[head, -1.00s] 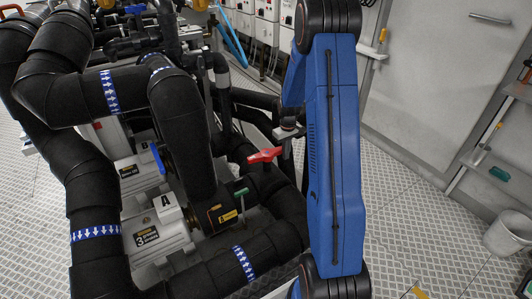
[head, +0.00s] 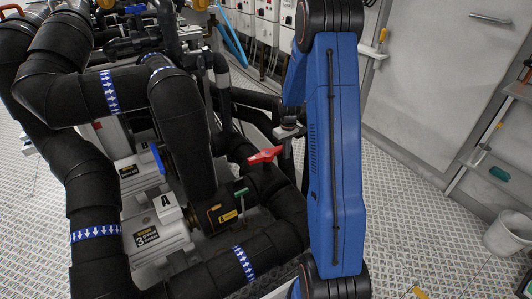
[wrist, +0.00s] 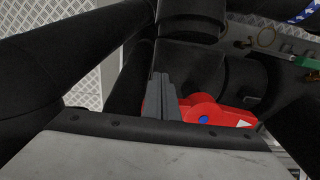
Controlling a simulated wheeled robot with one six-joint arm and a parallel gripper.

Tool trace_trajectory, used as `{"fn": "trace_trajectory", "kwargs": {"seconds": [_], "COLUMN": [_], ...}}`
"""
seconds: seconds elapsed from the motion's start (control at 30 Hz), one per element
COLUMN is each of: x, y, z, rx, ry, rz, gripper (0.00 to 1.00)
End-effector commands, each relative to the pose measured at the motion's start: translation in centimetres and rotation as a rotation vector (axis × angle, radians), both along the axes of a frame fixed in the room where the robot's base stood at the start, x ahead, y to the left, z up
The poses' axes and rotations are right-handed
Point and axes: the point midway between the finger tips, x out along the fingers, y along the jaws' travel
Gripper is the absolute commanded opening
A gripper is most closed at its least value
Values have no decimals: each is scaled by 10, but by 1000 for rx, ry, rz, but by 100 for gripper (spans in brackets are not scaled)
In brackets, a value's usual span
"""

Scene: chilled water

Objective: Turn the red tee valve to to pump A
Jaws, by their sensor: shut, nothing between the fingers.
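The red tee valve handle (head: 265,155) sits among the black pipes, left of my blue arm in the head view. In the wrist view the red handle (wrist: 205,108) shows a blue dot and a white arrow pointing right. My gripper (wrist: 163,85) is shut and empty, its fingers crossing in front of the left part of the handle. Whether they touch it I cannot tell. In the head view my gripper (head: 287,132) is small and partly hidden by my arm, just above right of the handle. A pump box marked A (head: 166,201) stands left of the valve.
A small green handle (head: 241,191) is just below the red one; it also shows in the wrist view (wrist: 290,62). Thick black pipes (head: 183,125) crowd the left. A white bucket (head: 507,234) stands at the right.

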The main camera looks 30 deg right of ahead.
Motion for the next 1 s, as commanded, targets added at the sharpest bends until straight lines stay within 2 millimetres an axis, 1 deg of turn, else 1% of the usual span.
{"fn": "trace_trajectory", "kwargs": {"seconds": [0.1, 0.6, 0.73, 1.0], "x": [1, 0, 0, 0], "y": [0, 0, 0, 0], "z": [9, 40, 44, 45], "rx": [-1, 0, 1, 0], "ry": [-2, -1, 1, 0], "rz": [0, 0, 0, 0], "gripper": [0, 0, 0, 0]}}
